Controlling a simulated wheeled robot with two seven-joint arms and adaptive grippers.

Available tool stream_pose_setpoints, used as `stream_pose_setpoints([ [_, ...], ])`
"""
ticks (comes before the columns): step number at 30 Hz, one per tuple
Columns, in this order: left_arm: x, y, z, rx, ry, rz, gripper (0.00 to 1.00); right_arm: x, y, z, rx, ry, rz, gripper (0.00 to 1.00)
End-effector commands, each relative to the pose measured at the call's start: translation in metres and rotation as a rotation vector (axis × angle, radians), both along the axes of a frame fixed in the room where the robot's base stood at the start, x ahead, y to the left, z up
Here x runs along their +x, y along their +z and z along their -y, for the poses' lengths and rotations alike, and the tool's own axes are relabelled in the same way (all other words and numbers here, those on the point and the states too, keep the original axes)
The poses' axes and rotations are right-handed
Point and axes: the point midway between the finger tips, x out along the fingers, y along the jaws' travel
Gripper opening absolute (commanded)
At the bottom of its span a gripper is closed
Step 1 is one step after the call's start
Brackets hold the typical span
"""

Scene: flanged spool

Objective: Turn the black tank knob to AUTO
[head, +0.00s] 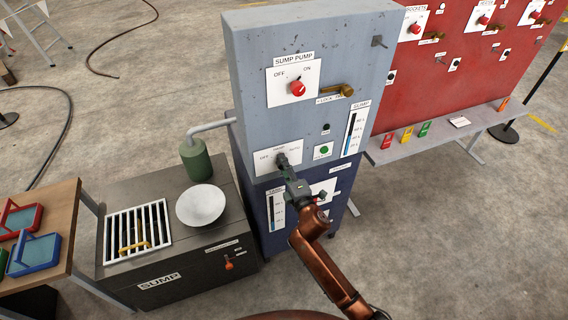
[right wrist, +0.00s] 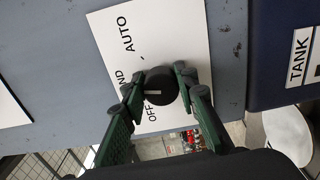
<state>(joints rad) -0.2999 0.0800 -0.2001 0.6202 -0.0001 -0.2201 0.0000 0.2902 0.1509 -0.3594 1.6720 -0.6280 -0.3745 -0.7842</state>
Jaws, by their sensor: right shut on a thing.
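The black tank knob (right wrist: 162,84) sits on a white plate (right wrist: 190,40) marked OFF, HAND and AUTO. In the right wrist view its white pointer line points left, towards the HAND mark. My right gripper (right wrist: 160,82) is shut on the knob, one finger on each side. In the head view the right gripper (head: 284,162) reaches up to the plate (head: 266,164) on the grey cabinet and hides most of the knob. My left gripper is not in view.
The grey cabinet (head: 250,60) also carries a red SUMP PUMP knob (head: 297,88), a brass handle (head: 338,91) and a green button (head: 324,150). A dark SUMP box (head: 190,260) with a white bowl (head: 201,205) stands left. A red panel (head: 460,50) stands right.

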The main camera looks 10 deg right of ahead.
Motion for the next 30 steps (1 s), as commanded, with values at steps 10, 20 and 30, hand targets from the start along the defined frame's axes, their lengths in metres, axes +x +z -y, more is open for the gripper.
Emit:
stream_pose_setpoints([
  [10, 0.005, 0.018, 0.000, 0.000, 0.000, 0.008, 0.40, 0.000, 0.000, 0.001, 0.326, -0.003, -0.064, 0.03],
  [20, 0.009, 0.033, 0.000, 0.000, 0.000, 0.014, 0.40, 0.000, -0.002, 0.000, 0.601, -0.004, -0.117, 0.03],
  [30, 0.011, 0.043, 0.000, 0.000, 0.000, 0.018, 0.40, 0.000, -0.004, 0.000, 0.774, -0.003, -0.150, 0.03],
])
